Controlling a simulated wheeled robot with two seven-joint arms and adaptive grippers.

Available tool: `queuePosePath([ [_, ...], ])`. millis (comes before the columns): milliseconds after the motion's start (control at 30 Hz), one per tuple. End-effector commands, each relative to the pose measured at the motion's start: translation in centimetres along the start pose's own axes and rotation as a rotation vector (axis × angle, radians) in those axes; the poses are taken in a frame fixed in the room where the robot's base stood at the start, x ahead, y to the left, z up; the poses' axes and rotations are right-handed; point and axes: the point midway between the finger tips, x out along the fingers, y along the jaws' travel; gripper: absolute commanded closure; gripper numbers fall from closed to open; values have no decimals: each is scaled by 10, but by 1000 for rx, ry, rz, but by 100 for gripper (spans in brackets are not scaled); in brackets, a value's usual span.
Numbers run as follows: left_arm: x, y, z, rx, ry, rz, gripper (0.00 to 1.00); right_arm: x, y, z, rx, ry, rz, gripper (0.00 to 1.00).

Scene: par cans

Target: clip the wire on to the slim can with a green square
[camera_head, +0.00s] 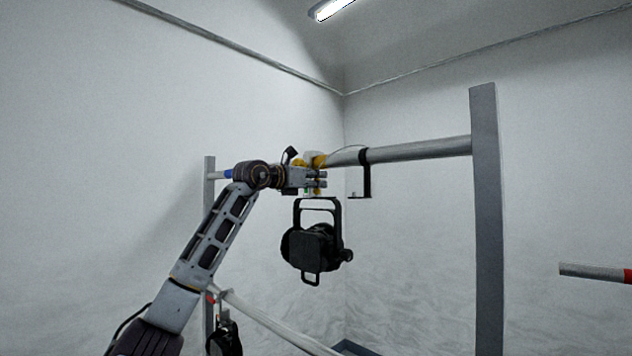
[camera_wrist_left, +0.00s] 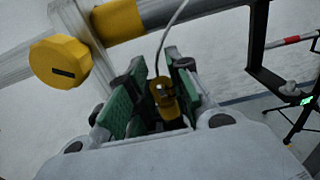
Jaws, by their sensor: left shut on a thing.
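My left gripper (camera_head: 320,179) is at the upper bar, just above the black can (camera_head: 315,248), which hangs by its yoke. In the left wrist view, my left gripper (camera_wrist_left: 160,92) is shut on a yellow clip (camera_wrist_left: 165,100) between its green pads. A thin grey wire (camera_wrist_left: 170,30) runs up from the clip past the bar. The wire also shows as a low arc over the bar in the head view (camera_head: 347,149). A yellow clamp knob (camera_wrist_left: 60,62) is left of the fingers. I cannot make out a green square on the can. My right gripper is out of view.
The grey upper bar (camera_head: 420,149) runs to a post (camera_head: 487,200) at the right. A black bracket (camera_head: 366,175) hangs from it, right of the gripper. Another black can (camera_head: 225,338) hangs lower left. A red-banded bar (camera_head: 590,270) is at the far right.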

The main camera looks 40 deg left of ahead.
Motion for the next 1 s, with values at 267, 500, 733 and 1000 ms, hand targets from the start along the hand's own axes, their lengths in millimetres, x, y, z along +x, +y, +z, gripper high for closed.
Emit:
queuePosePath([
  [267, 0, 0, -2, 0, 0, 0, 100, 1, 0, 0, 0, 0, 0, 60],
  [500, 0, 0, -4, 0, 0, 0, 100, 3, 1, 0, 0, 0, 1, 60],
  [733, 0, 0, -6, 0, 0, 0, 100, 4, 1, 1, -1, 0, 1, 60],
  [1000, 0, 0, -8, 0, 0, 0, 100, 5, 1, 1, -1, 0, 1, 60],
])
